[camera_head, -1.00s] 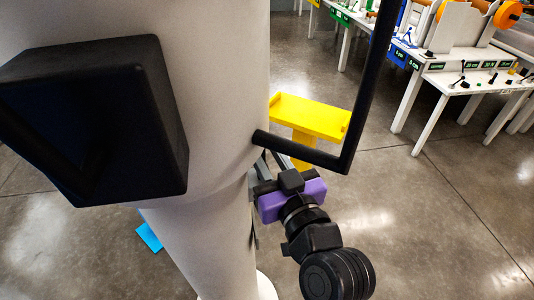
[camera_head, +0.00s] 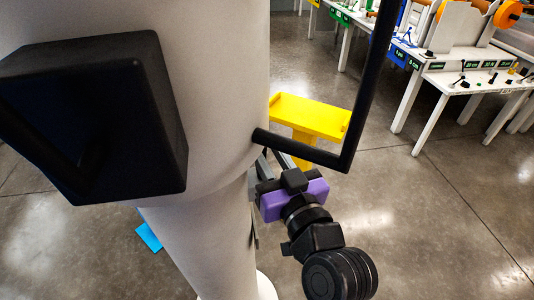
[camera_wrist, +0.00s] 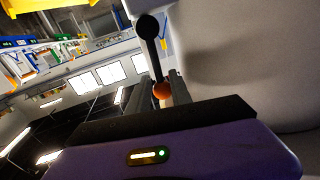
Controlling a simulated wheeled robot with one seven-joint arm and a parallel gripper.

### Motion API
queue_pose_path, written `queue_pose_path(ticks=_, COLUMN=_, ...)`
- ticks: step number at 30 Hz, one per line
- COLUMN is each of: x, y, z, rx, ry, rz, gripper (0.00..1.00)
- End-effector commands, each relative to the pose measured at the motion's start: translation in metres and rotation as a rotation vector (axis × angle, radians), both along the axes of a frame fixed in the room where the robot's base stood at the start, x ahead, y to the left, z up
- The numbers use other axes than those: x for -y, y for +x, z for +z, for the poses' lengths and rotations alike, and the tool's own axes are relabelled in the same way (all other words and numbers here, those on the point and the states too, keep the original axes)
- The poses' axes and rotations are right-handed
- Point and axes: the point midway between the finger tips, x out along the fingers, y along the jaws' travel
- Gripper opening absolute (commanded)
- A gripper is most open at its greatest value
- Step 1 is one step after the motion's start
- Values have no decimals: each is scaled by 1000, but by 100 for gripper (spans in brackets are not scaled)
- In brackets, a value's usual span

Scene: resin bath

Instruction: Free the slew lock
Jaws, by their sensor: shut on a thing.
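My gripper (camera_head: 262,163), with its purple body, is low beside a large pale column (camera_head: 225,200) in the head view. In the wrist view its fingers (camera_wrist: 160,86) are closed around an orange ball knob (camera_wrist: 162,91). The knob sits at the end of a thin black lever (camera_wrist: 153,52) with a round black end (camera_wrist: 147,25), close to the pale column. I take this lever to be the slew lock. In the head view the knob and lever are hidden behind the column and black bar.
A black box (camera_head: 90,115) and a bent black bar (camera_head: 310,155) are at the column. A yellow tray on a stand (camera_head: 310,115) is just behind my gripper. White tables (camera_head: 455,85) stand at the upper right. Open floor (camera_head: 430,230) lies to the right.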

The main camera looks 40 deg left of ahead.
Motion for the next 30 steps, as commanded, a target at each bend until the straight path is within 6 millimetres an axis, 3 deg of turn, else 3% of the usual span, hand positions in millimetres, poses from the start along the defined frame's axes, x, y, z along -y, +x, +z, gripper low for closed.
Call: queue_pose_path(ticks=30, x=36, y=41, z=-23, rx=-599, ry=530, rz=-7, gripper=0)
